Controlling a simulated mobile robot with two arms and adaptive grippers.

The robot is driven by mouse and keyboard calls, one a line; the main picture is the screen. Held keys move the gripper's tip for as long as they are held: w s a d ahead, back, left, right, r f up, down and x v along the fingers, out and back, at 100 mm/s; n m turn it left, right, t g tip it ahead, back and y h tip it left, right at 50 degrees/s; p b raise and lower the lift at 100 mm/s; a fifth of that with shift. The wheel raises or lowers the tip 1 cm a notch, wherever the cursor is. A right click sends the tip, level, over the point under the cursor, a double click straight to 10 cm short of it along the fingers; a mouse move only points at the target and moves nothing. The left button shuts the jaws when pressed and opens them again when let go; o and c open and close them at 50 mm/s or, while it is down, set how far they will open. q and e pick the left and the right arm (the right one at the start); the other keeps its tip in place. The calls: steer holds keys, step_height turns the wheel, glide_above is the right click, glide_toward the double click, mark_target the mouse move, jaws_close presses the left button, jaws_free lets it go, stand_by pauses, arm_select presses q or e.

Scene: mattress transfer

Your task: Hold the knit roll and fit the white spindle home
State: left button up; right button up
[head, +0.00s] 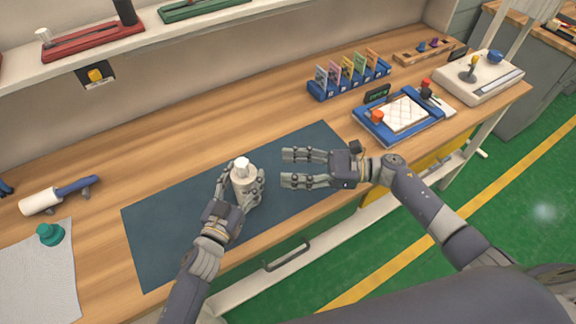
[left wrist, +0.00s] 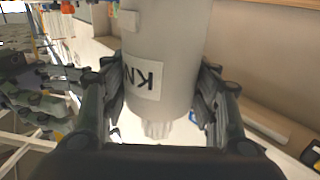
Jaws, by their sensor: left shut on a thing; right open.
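The knit roll (head: 246,187) is a pale cylinder standing upright over the dark mat, with a partly visible label starting "KN" (left wrist: 143,80) in the left wrist view. My left gripper (head: 241,184) is shut around its sides. The white spindle (head: 242,164) sticks up from the roll's top end. Its ridged end (left wrist: 157,129) shows below the roll in the left wrist view. How deep the spindle sits is hidden. My right gripper (head: 286,168) is open and empty, to the right of the roll, its fingers pointing left towards it.
The dark mat (head: 160,235) is otherwise bare. A blue card rack (head: 350,86) and a blue-framed tray (head: 366,128) stand back right. A shelf (head: 170,34) overhangs the back.

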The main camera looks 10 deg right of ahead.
arm_select(q)
steer(key=o, duration=1.1)
steer(key=shift+c, duration=0.2)
